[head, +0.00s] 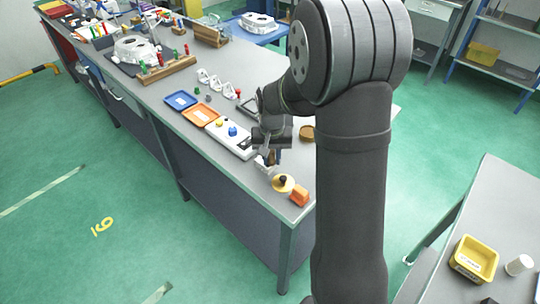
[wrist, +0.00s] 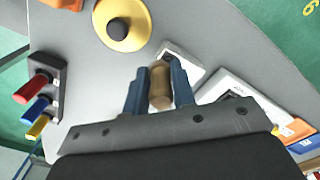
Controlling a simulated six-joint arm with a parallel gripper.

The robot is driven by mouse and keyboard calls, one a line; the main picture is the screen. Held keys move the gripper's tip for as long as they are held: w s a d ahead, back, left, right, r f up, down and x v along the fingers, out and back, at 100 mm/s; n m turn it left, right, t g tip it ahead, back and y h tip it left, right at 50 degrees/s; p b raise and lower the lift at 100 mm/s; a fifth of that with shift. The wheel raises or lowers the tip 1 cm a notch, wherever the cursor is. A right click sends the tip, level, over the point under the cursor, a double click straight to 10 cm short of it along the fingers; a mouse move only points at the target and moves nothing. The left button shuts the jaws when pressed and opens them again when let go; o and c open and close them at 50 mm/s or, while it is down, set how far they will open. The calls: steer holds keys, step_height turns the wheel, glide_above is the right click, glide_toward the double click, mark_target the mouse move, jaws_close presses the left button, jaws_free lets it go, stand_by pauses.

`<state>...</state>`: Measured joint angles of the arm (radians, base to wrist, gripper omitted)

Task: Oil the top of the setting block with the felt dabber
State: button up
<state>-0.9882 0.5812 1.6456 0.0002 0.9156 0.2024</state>
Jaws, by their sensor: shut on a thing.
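My gripper (head: 273,157) is over the near end of the long grey bench. In the wrist view its two blue fingers (wrist: 160,82) are shut on a tan, rounded, cork-coloured piece (wrist: 160,86), which I take to be the handle of the felt dabber. Its felt end is hidden. A pale block (wrist: 180,62), perhaps the setting block, lies just beyond the fingers and is partly covered by them. It also shows below the gripper in the head view (head: 262,166). I cannot tell whether the dabber touches it.
A yellow round piece with a black knob (head: 283,183) and an orange block (head: 300,196) stand near the bench corner. A rack with red, blue and yellow handles (wrist: 40,105) shows in the wrist view. Blue (head: 180,100) and orange (head: 201,115) trays lie farther along.

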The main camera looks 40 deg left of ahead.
steer(key=shift+a, duration=2.75)
steer(key=shift+w+a, duration=0.15)
steer(key=shift+a, duration=0.05)
steer(key=shift+w, duration=0.5)
steer(key=shift+d+f, duration=0.1)
steer(key=shift+d, duration=3.4)
steer(key=shift+s+a, duration=0.1)
steer(key=shift+a, duration=3.35)
step_height(320, 180, up, 8)
